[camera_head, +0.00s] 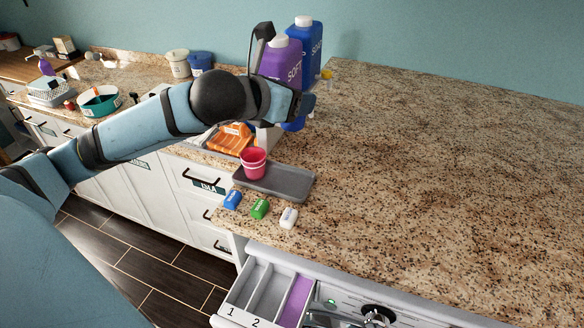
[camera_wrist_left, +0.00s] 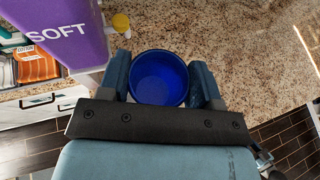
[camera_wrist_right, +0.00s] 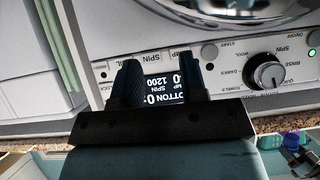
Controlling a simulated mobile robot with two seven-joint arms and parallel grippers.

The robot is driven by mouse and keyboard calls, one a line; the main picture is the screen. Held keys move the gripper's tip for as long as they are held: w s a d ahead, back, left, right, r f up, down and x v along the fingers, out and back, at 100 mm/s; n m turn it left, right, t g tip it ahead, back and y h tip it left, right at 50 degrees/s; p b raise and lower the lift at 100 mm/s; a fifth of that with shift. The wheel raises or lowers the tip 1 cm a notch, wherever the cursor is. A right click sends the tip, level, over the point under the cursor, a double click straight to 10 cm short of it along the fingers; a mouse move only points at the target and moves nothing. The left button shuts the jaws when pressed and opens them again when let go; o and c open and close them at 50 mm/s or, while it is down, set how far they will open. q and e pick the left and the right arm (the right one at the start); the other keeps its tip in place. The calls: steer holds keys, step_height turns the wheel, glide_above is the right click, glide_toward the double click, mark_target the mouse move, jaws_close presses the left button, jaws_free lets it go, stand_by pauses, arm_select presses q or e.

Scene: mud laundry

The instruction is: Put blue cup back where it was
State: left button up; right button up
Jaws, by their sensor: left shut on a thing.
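The blue cup (camera_wrist_left: 160,78) sits between the fingers of my left gripper (camera_wrist_left: 163,80) in the left wrist view, and I look down into its empty inside. My left gripper (camera_head: 303,104) is shut on it, held above the counter beside the detergent bottles. In the head view I cannot make the cup out clearly. A grey tray (camera_head: 283,184) on the counter edge holds a pink-red cup (camera_head: 254,163) at its left end; the rest of the tray is bare. My right gripper (camera_wrist_right: 160,85) is open with its fingers apart, in front of the washer panel.
A purple SOFT bottle (camera_head: 281,62) and a blue SOAP bottle (camera_head: 305,45) stand behind my left gripper. Blue (camera_head: 232,200), green (camera_head: 259,208) and white (camera_head: 289,217) small blocks lie before the tray. The detergent drawer (camera_head: 270,292) is open below. The right counter is clear.

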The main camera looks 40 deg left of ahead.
arm_select(q)
step_height(320, 180, down, 17)
steer(key=shift+r, duration=0.2)
stand_by(0.3)
steer(key=o, duration=0.9)
